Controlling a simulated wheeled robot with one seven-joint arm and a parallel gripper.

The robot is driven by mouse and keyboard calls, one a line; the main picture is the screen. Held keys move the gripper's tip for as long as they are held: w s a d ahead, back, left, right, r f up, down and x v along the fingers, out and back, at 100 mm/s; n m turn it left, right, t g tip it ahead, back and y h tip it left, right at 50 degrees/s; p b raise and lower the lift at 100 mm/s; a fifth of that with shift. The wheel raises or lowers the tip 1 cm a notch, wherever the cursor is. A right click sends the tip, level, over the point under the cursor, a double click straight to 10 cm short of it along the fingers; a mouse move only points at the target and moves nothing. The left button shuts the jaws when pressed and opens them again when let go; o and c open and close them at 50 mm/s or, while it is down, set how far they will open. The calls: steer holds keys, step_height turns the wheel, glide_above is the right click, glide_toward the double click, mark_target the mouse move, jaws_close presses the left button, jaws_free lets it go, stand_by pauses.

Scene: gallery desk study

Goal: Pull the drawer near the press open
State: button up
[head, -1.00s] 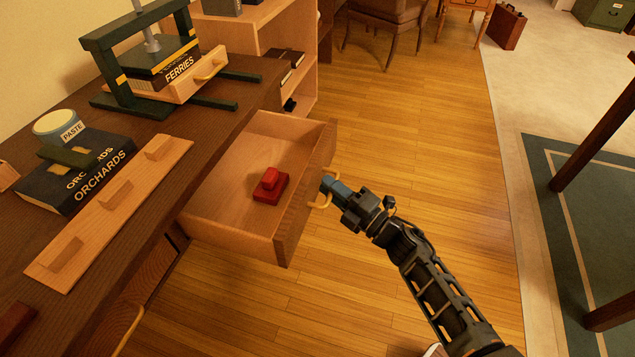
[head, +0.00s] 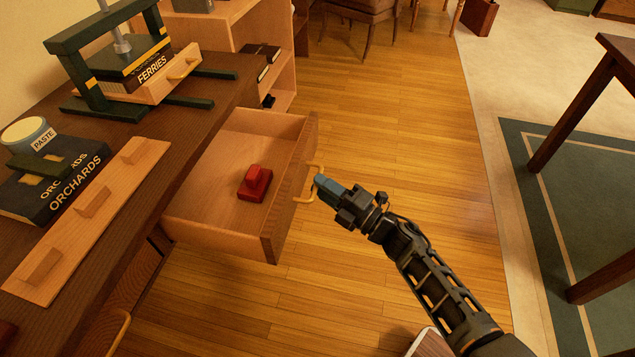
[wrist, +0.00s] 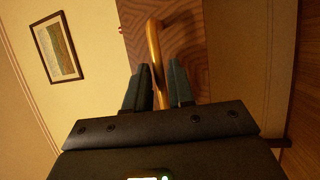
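The drawer (head: 225,205) below the desk top, on the press side, stands well out from the desk. It is a light wooden box, with a red object (head: 255,183) lying inside. Its yellow bow handle (head: 305,198) sits on the front face. My gripper (head: 319,183) is at the handle. In the wrist view the handle (wrist: 153,45) runs between the two close-set fingers (wrist: 160,90), which look shut on it, though their contact is partly hidden. The dark green press (head: 88,75) stands on the desk, with books in it.
The desk (head: 195,118) carries a paste jar, a book marked Orchards and a board (head: 60,262) with wooden blocks. A low shelf (head: 262,38) stands beyond the drawer. Bare floor (head: 400,140) lies to the right. A dark table (head: 590,95) stands on a green rug.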

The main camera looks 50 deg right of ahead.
steer(key=v, duration=0.5)
steer(key=shift+s+d, duration=0.1)
steer(key=shift+s, duration=0.25)
steer(key=s+a+r+m+g+p, duration=0.1)
steer(key=s+a+r+m+p, duration=0.1)
steer(key=s+a+r+m, duration=0.3)
steer(key=s+a+r+m+g+h+p, duration=0.1)
steer(key=s+a+r+m, duration=0.4)
steer(key=s+r, duration=0.6)
steer(key=s+a+r+m+g+h+p, duration=0.1)
steer(key=s+a+r+m+g+p, duration=0.2)
steer(key=s+a+r+m, duration=0.3)
steer(key=s+r+m, duration=0.2)
steer(key=s, duration=0.2)
steer(key=shift+s+m+p, duration=0.3)
steer(key=shift+s+p, duration=0.05)
